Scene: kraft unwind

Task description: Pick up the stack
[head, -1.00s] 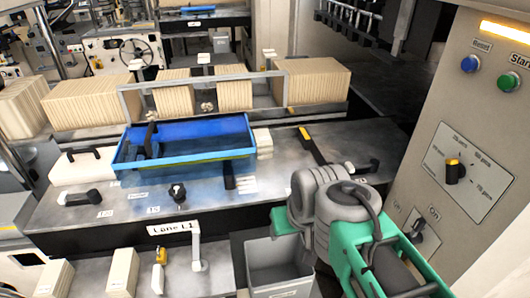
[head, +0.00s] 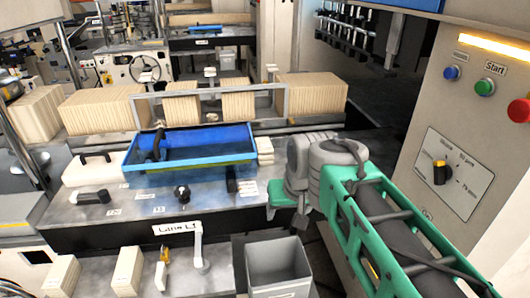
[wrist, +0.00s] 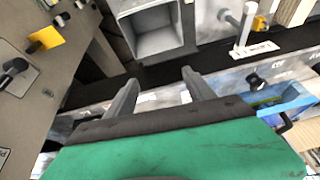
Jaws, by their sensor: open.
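Several tan stacks stand in a row behind a grey frame in the head view: a long one at left (head: 105,107), two narrower ones (head: 181,103) (head: 238,99) and a wide one at right (head: 310,95). Smaller upright stacks (head: 60,278) (head: 127,270) stand at the front left. A small pale stack (head: 265,152) lies beside the blue tray. I cannot tell which one the task means. My gripper (wrist: 160,77) is open and empty in the wrist view, its two grey fingers apart. In the head view its fingers are mostly hidden behind my arm.
A blue tray (head: 137,179) lies on the metal lane table (head: 225,205). A grey open bin (head: 278,290) stands at the front; it also shows in the wrist view (wrist: 152,42). A control panel (head: 470,135) with knob and buttons borders the right side.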

